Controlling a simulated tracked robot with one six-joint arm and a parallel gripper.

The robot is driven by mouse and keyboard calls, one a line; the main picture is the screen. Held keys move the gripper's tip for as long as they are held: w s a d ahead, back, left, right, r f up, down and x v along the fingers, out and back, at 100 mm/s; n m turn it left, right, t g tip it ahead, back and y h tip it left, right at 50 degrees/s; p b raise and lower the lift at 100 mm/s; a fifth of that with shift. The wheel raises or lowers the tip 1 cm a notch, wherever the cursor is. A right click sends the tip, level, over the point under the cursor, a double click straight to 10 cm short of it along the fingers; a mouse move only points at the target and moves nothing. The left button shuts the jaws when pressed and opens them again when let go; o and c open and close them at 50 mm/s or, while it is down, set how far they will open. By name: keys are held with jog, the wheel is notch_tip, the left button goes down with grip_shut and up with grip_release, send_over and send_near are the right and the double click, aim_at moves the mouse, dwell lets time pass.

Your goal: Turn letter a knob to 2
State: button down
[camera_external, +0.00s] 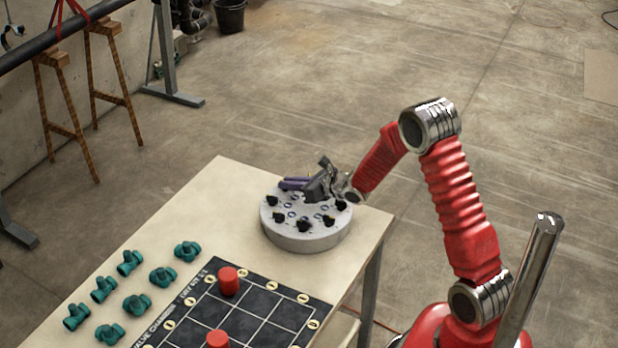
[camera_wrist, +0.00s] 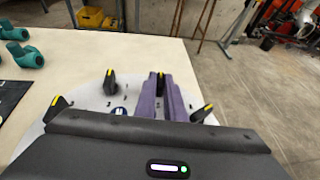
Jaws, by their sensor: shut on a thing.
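A round grey knob disc (camera_external: 305,240) stands on the table and carries several black knobs around its rim; it also shows in the wrist view (camera_wrist: 85,100). My gripper (camera_external: 294,184) reaches over the disc to its far side, with purple fingers pointing away from my arm. In the wrist view, my gripper (camera_wrist: 162,98) is shut on a black knob with a yellow mark (camera_wrist: 161,78). Other yellow-marked knobs stand to its left (camera_wrist: 109,82) and right (camera_wrist: 202,113). The letters and numbers on the disc are too small to read. The dark gripper body hides the disc's near part.
A black grid board (camera_external: 250,318) with red cylinders (camera_external: 229,281) lies nearer the camera. Several green valves (camera_external: 137,304) stand left of it. The table (camera_external: 190,220) is bare left of the disc. The table's right edge is close to the disc.

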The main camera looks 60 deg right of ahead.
jog(key=shift+s+f, duration=0.1)
jog(key=shift+f, duration=0.15)
jog(key=c, duration=2)
grip_release()
jog(key=shift+c, duration=0.2)
jog(key=shift+o, duration=1)
jog(key=shift+r, duration=0.1)
jog(key=v, duration=1.3)
jog(key=shift+s+a+r, duration=0.1)
jog(key=shift+s+a, duration=0.1)
jog(key=shift+s, duration=0.15)
